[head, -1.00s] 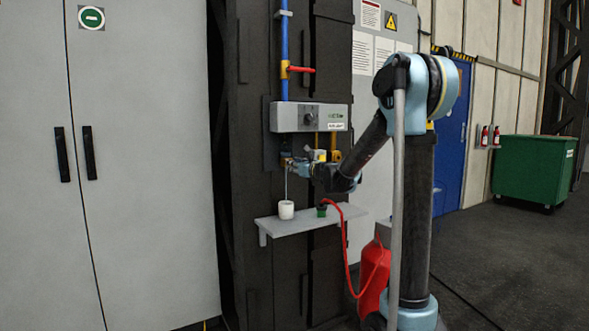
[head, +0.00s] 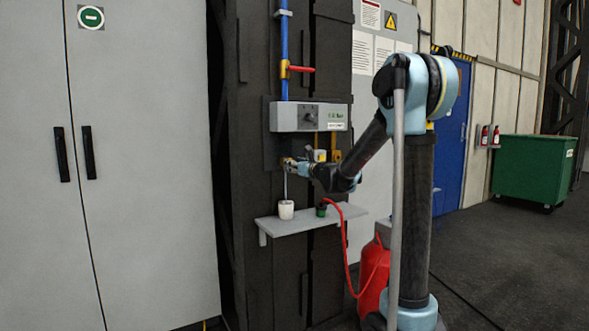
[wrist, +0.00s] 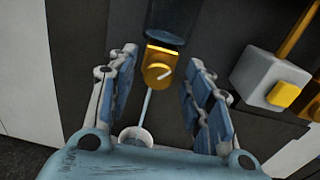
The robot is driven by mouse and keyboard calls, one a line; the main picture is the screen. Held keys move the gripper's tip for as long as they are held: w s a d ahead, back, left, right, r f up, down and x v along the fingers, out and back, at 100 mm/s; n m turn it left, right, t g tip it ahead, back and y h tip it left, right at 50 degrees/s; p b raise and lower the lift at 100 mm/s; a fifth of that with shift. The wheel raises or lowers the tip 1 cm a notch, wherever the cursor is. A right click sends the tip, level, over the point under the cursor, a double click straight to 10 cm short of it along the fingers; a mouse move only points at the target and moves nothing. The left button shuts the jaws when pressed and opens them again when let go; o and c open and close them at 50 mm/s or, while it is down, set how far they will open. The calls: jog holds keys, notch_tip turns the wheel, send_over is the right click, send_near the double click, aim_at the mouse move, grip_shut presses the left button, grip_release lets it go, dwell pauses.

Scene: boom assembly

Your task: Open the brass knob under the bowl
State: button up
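The brass knob (wrist: 158,68) is in the upper middle of the wrist view, directly below a dark bluish bowl (wrist: 172,22). A short light mark or lever slants across its face. A thin pale line, like a stream of liquid, runs from the knob down to a white cup (wrist: 136,134). My gripper (wrist: 161,60) is open, its fingers on both sides of the knob with visible gaps. In the head view my gripper (head: 291,166) is at the column above the white cup (head: 286,210); it hides most of the knob there.
A grey box with a yellow block (wrist: 282,90) is close right of my fingers. A gauge panel (head: 311,117) is above. The cup stands on a grey shelf (head: 268,226), beside a green fitting (head: 321,209) with a red hose (head: 347,250).

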jog(key=v, duration=1.2)
dwell(0.3)
jog(key=s+d+m, duration=0.2)
jog(key=s+d, duration=0.1)
jog(key=s, duration=0.1)
jog(key=x, duration=1.7)
jog(key=shift+w+a, duration=0.2)
jog(key=shift+r, duration=0.1)
jog(key=c, duration=1.1)
